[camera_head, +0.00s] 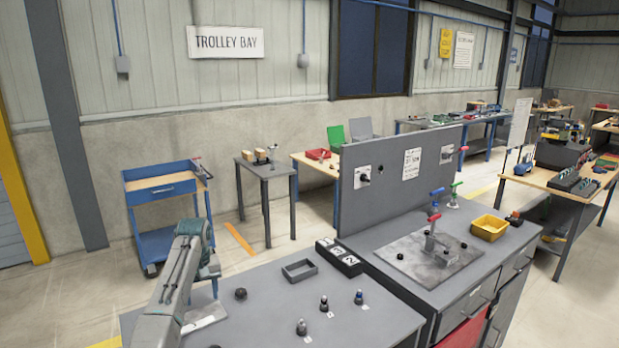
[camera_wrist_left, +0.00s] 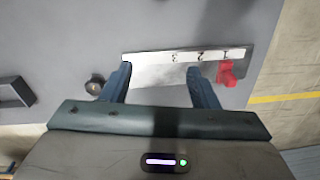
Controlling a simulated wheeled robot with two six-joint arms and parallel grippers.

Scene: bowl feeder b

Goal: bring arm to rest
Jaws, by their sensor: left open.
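My left arm (camera_head: 180,285) reaches in from the lower left of the head view over the grey table (camera_head: 345,325). Its gripper also shows in the left wrist view (camera_wrist_left: 159,72), with two dark blue fingers spread apart and nothing between them. The fingers point at a white marked strip (camera_wrist_left: 185,67) on the grey surface. A red piece (camera_wrist_left: 228,73) lies at the strip's right end, beside the right finger. A dark round knob (camera_wrist_left: 95,84) is left of the left finger. My right gripper is not in view.
On the table stand a dark knob (camera_head: 240,293), several small pegs, one of them blue-topped (camera_head: 359,297), a grey open tray (camera_head: 299,270) and a black numbered block (camera_head: 339,257). A grey cabinet (camera_head: 420,290) with an upright panel (camera_head: 400,180) adjoins at right. A blue trolley (camera_head: 160,240) stands behind.

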